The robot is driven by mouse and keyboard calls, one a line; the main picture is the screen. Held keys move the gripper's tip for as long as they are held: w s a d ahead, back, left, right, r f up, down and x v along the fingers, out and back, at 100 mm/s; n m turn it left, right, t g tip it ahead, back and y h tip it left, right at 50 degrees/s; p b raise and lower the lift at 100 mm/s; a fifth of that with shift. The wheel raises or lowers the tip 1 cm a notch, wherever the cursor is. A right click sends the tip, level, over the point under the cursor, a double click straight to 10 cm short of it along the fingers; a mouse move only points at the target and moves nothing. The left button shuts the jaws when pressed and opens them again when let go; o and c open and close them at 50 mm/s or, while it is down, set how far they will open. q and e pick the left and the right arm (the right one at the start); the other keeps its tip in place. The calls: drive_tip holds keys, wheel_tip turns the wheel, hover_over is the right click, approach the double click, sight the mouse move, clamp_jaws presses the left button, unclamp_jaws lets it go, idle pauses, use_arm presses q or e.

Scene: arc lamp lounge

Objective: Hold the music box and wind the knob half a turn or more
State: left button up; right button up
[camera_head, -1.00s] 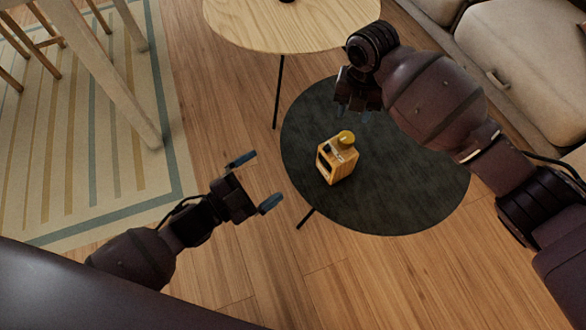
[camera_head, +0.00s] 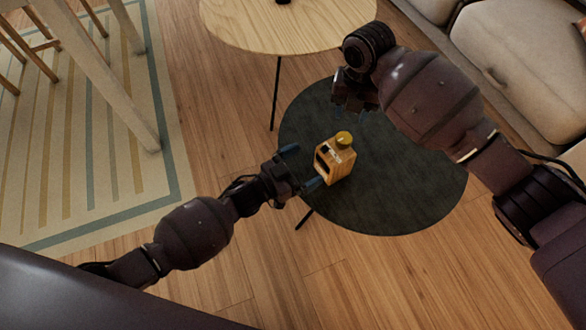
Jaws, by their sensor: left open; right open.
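The music box (camera_head: 336,163) is a small wooden box with a dark opening in its side. It stands upright on the dark round table (camera_head: 400,200). A yellow knob (camera_head: 344,138) sits on its top. My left gripper (camera_head: 303,167) is open, just left of the box, with its fingers pointing toward it. I cannot tell whether a fingertip touches the box. My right gripper (camera_head: 352,112) is open and empty, pointing down above the table, behind the knob in the picture and apart from it. Its fingertips are dark and partly hard to make out.
A light wooden table (camera_head: 250,25) stands behind the dark one. A beige sofa (camera_head: 520,60) is at the upper right. A striped rug (camera_head: 90,170) with pale furniture legs lies at the left. The dark table's right and front parts are clear.

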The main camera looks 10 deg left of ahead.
sight(327, 155)
use_arm(q)
drive_tip(key=x, duration=0.7)
drive_tip(key=shift+w+d, duration=0.1)
drive_tip(key=shift+w, duration=0.1)
drive_tip(key=shift+f, duration=0.1)
drive_tip(key=c, duration=1)
drive_tip(key=shift+c, duration=0.2)
